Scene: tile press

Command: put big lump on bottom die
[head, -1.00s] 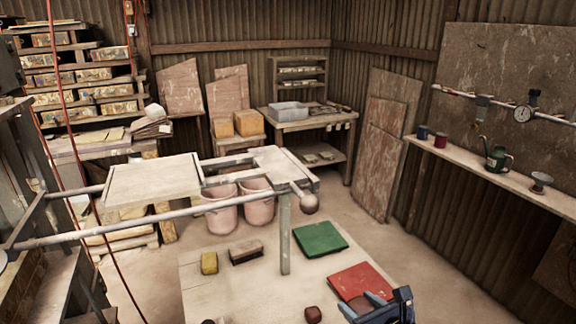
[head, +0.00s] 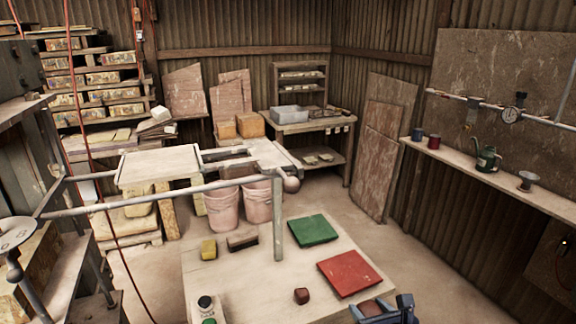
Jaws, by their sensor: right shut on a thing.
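My right gripper (head: 384,309) is at the bottom edge, right of centre, over the near part of the table. It is shut on a reddish-brown lump, apparently the big lump (head: 368,309), of which only a little shows between the fingers. A smaller dark red lump (head: 301,296) lies on the table to the left of the gripper. A pale slab (head: 157,169) rests on the metal rails at the left. I cannot tell for sure which part is the bottom die. My left gripper is not in view.
The table (head: 233,279) carries a red mat (head: 349,273), a green mat (head: 313,230), a yellow block (head: 208,249), a brush (head: 242,240) and a control box (head: 206,303). A ball-ended handle (head: 291,184) and a post (head: 278,225) stand over its far side.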

